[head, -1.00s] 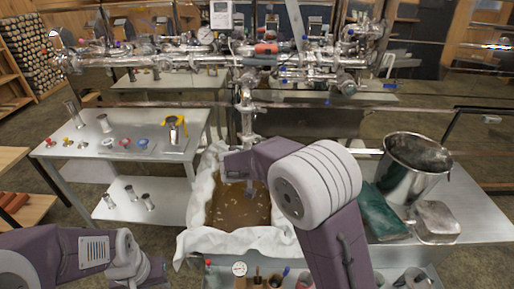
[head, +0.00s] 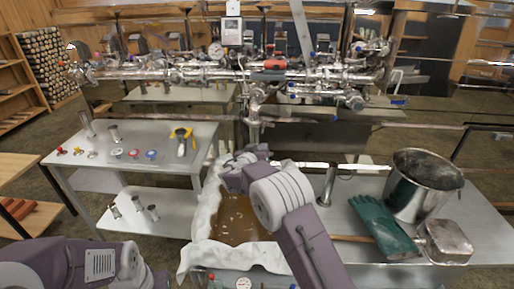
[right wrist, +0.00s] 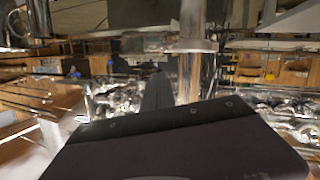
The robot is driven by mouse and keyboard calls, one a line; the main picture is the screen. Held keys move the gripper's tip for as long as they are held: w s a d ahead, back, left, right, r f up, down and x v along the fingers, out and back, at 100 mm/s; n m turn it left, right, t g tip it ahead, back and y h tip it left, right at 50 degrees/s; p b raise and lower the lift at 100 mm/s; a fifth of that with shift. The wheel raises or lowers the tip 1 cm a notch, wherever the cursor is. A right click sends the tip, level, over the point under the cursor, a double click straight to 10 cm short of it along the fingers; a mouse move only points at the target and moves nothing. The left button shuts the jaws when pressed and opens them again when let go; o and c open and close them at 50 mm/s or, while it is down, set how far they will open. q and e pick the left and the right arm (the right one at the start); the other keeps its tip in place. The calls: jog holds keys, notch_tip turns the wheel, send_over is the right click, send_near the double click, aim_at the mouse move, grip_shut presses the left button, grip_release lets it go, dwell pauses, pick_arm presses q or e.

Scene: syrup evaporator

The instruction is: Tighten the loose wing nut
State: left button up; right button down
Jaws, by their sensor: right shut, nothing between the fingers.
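I cannot make out the loose wing nut in either view; the pipework is too small and cluttered in the head view and blurred in the right wrist view. My right gripper (right wrist: 165,92) is shut and empty, in front of a shiny vertical pipe (right wrist: 192,55) in the right wrist view. In the head view my right wrist is above the pan of amber liquid (head: 236,222), beside the vertical pipe (head: 254,128) below the pipe rack (head: 205,70). I cannot tell whether the gripper touches the pipe. My left arm is low at the left; its jaws are not clear.
A left table (head: 70,160) holds small coloured parts, metal fittings and a yellow clamp (head: 182,134). White cloth (head: 203,205) edges the pan.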

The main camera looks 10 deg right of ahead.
jog(key=shift+s+d+f, duration=0.1)
jog(key=shift+s+f, duration=0.05)
jog(key=shift+f, duration=0.6)
jog(key=shift+s+d+f, duration=0.1)
jog(key=shift+f, duration=0.6)
jog(key=f+m+t+y+b, duration=0.1)
jog(key=m+b, duration=0.4)
jog(key=b, duration=0.9)
jog(key=f+m+t+y+b, duration=0.1)
jog(key=m+b, duration=0.4)
jog(key=b, duration=1)
jog(key=d+f+m+t+y+b, duration=0.1)
jog(key=m+b, duration=0.4)
jog(key=b, duration=1)
jog(key=shift+s+d+f+t, duration=0.1)
jog(key=shift+s+f+t, duration=0.3)
jog(key=shift+f+t, duration=0.15)
